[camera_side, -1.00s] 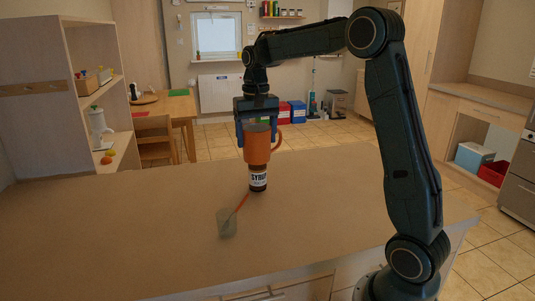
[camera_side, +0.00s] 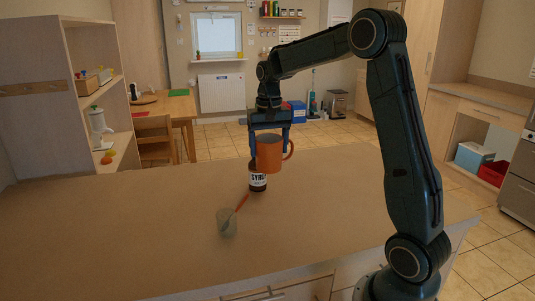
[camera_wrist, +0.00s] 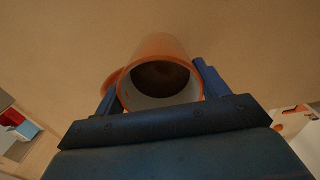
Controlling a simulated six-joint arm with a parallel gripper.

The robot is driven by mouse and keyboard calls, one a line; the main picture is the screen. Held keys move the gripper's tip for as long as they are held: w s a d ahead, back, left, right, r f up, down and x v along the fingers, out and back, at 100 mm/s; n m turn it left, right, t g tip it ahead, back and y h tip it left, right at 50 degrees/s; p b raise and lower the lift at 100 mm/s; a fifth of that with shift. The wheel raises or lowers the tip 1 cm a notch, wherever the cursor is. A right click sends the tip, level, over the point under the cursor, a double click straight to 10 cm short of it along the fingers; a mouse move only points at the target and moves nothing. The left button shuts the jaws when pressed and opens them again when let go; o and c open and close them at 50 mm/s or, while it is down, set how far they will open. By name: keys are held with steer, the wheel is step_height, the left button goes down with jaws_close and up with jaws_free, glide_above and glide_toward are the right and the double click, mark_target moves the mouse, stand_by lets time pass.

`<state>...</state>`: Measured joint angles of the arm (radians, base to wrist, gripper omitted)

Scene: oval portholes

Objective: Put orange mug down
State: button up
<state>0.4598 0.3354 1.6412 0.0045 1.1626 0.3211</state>
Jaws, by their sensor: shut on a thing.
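The orange mug (camera_side: 271,158) is held between the blue fingers of my gripper (camera_side: 269,149), upright, with its handle on the right in the side view. It appears to be above the counter (camera_side: 330,200); the exact gap under it is hard to judge. In the wrist view, the mug (camera_wrist: 157,48) sits between the two fingers (camera_wrist: 157,84), with its open mouth toward the camera and its handle at the left.
A translucent cup (camera_side: 227,223) with an orange stick stands nearer the camera. The counter to the right is clear.

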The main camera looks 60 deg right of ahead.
step_height(320, 180, down, 10)
stand_by(0.4)
steer(key=shift+f, duration=2.05)
steer(key=o, duration=1.3)
steer(key=shift+f, duration=0.15)
steer(key=shift+o, duration=0.2)
step_height(320, 180, up, 12)
steer(key=shift+r, duration=0.15)
